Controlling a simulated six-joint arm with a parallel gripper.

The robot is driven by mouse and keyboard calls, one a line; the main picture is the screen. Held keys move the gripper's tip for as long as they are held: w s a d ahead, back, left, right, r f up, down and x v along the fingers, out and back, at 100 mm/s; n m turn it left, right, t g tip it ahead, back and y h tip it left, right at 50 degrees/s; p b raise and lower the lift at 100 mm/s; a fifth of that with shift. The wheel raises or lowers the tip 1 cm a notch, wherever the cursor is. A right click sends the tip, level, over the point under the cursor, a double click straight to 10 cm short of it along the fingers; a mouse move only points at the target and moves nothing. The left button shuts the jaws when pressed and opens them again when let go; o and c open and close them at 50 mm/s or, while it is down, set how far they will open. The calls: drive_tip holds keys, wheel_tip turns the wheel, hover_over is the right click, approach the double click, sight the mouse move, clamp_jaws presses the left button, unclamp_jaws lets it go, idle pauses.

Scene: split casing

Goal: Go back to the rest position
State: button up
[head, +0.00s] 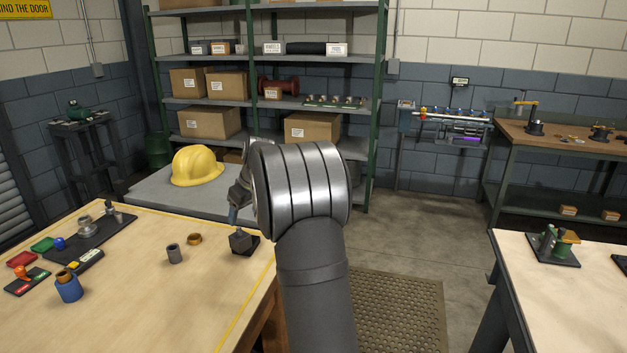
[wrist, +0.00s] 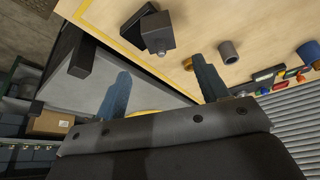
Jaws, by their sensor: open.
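My gripper (head: 234,212) is left of my arm's large grey joint in the head view, above the right edge of the wooden bench (head: 140,300). Its two blue-grey fingers are spread with nothing between them in the wrist view (wrist: 161,86). A dark block on a square base (head: 243,243) stands near the bench's yellow edge line, below the fingertips and apart from them. It also shows in the wrist view (wrist: 158,34). My arm hides part of the gripper in the head view.
A grey sleeve (head: 174,254), a brass ring (head: 194,239) and a blue cup (head: 68,289) stand on the bench. A dark plate (head: 65,245) with metal parts lies at its left. A yellow hard hat (head: 197,166) and a loaded shelf (head: 270,101) are behind. Another bench (head: 590,300) is right.

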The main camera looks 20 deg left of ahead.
sight(240, 229)
drive_tip(key=x, duration=1.1)
drive_tip(key=shift+f, duration=0.2)
drive_tip(key=shift+a+r, duration=0.1)
drive_tip(key=shift+r, duration=1.65)
